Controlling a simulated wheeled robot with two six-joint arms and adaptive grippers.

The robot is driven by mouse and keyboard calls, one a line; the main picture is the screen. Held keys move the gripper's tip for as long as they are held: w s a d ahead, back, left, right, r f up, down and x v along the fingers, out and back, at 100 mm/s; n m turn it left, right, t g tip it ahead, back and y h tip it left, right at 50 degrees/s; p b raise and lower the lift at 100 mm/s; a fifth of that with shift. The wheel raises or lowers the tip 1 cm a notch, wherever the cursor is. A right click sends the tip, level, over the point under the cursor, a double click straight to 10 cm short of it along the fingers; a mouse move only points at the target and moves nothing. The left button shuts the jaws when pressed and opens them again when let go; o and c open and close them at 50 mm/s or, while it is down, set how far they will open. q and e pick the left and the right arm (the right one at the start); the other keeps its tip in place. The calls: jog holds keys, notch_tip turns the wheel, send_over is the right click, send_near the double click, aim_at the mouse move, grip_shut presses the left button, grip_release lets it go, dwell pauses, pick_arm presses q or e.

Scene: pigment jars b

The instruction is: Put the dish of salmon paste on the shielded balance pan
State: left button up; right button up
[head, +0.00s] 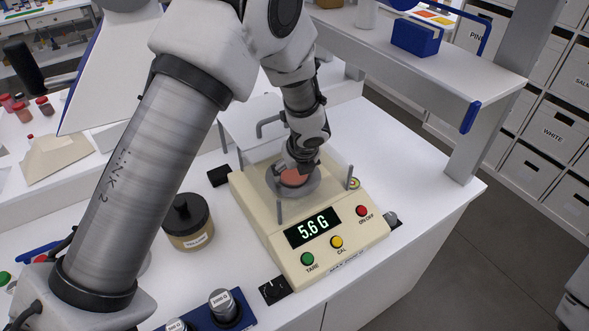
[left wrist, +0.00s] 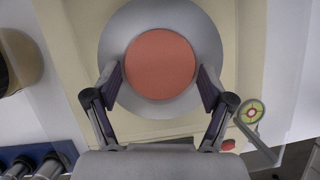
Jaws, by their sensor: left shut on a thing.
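The dish of salmon paste (head: 294,179) shows as a flat salmon-coloured disc. My left gripper (head: 299,168) is over the balance and shut on the dish. In the left wrist view the paste (left wrist: 160,66) lies between the two fingers of my left gripper (left wrist: 160,80). The round grey balance pan (head: 273,184) is directly under the dish, and its rim shows around the dish in the left wrist view (left wrist: 206,40). I cannot tell whether the dish touches the pan. The cream balance (head: 276,240) reads 5.6 G. My right gripper is out of view.
Grey posts (head: 279,211) and a raised clear panel (head: 262,118) stand around the pan. A black-lidded jar (head: 188,222) stands left of the balance, metal weights (head: 222,304) at the front. A white shelf (head: 440,70) rises behind. The bench right of the balance is mostly clear.

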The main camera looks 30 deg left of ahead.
pick_arm(q)
jog(key=o, duration=1.2)
jog(key=shift+w+f, duration=0.15)
jog(key=shift+w+a, duration=0.1)
jog(key=shift+r+p, duration=0.35)
jog(key=shift+r, duration=0.15)
jog(key=p+v, duration=0.2)
jog(key=v, duration=0.9)
jog(key=shift+s+r, duration=0.2)
jog(key=shift+s, duration=0.05)
